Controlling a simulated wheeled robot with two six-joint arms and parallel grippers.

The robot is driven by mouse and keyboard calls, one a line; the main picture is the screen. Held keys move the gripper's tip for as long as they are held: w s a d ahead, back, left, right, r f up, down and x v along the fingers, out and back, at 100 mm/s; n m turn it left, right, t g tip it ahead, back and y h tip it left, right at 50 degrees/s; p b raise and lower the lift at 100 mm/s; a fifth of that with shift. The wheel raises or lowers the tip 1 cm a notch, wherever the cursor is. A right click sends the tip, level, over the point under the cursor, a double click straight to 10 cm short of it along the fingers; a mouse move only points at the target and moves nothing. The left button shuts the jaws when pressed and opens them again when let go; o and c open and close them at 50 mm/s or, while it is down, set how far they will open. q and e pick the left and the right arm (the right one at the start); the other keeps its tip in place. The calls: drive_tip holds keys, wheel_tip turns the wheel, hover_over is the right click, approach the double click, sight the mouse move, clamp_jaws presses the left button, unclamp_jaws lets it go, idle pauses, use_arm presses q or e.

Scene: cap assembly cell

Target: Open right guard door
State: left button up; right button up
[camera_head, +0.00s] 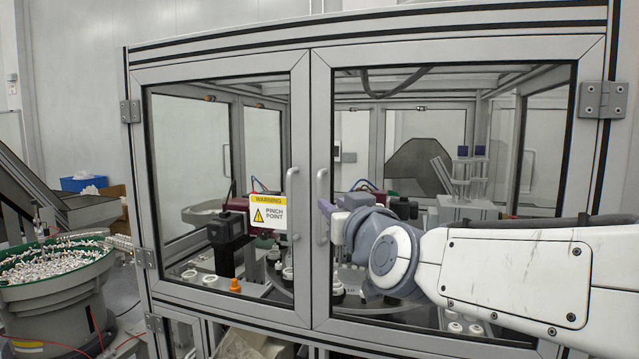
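The right guard door (592,120) is a clear panel in a grey metal frame, hinged at its right edge. It looks shut, its frame edge flush beside the left guard door (302,110). Its grey vertical bar handle (321,180) is on its left frame member. My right arm reaches in from the right, in front of the door. My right gripper (339,226) is at the lower part of this handle. The wrist hides much of it, so I cannot tell whether its fingers are apart, closed or touching the bar. My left gripper is out of view.
The left door has its own handle (291,185) and a yellow and white warning sign (269,213). A hinge (602,99) is at the right door's upper right. A green-rimmed bowl of small white parts (55,290) stands at the left. Machinery fills the enclosure.

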sight(320, 196)
drive_tip(key=p+x, duration=0.3)
drive_tip(key=x, duration=0.5)
drive_tip(key=shift+w, duration=0.2)
drive_tip(key=shift+p+x, duration=0.35)
drive_tip(key=shift+x, duration=0.45)
drive_tip(key=shift+f, duration=0.2)
drive_tip(key=shift+c, duration=0.3)
clamp_jaws()
